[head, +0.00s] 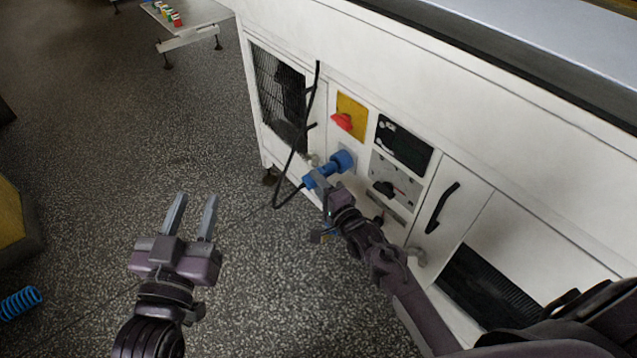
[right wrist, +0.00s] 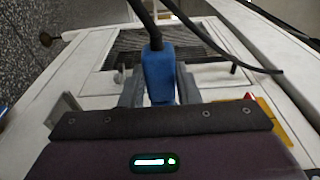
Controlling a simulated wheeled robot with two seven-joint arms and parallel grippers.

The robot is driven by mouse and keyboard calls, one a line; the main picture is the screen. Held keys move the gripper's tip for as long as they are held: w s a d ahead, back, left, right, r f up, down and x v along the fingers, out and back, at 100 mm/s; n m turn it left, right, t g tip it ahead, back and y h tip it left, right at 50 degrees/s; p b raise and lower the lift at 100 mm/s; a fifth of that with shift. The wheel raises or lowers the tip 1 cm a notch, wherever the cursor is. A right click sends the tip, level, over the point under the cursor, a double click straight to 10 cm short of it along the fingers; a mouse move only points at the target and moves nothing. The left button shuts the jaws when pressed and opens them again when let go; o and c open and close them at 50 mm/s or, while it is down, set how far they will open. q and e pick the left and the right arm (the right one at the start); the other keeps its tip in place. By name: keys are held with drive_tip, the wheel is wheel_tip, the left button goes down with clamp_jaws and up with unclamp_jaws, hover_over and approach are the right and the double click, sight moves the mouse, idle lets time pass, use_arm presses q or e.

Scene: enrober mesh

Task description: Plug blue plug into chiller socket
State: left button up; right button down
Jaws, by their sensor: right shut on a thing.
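The blue plug (head: 312,179) is in front of the chiller's white side panel, with a black cable running from its back end. The blue chiller socket (head: 344,160) sits on the panel below the red switch. The plug points at the socket and lies in line with it; I cannot tell whether it is inside or just short of it. My right gripper (head: 322,184) is shut on the plug. In the right wrist view the plug (right wrist: 159,74) stands between both fingers, its front end hidden by the gripper body. My left gripper (head: 193,212) is open and empty over the floor.
A red rotary switch (head: 342,121) on a yellow plate, a black display (head: 403,140) and a black knob (head: 384,188) are close to the socket. The black cable (head: 291,160) loops up the panel beside the vent grille (head: 277,95).

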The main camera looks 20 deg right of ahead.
drive_tip(key=shift+r+p, duration=0.15)
drive_tip(key=shift+p, duration=0.6)
idle(1.0)
drive_tip(key=shift+w+d, duration=0.25)
drive_tip(key=shift+d, duration=0.35)
drive_tip(key=shift+w+d, duration=0.2)
drive_tip(key=shift+d, duration=0.45)
drive_tip(key=shift+w+d, duration=0.25)
drive_tip(key=shift+d, duration=0.35)
drive_tip(key=c, duration=1)
unclamp_jaws()
drive_tip(key=shift+s+f, duration=0.1)
drive_tip(key=shift+f, duration=0.1)
drive_tip(key=p, duration=0.2)
approach(329, 175)
drive_tip(key=shift+x, duration=0.85)
drive_tip(key=shift+c, duration=0.2)
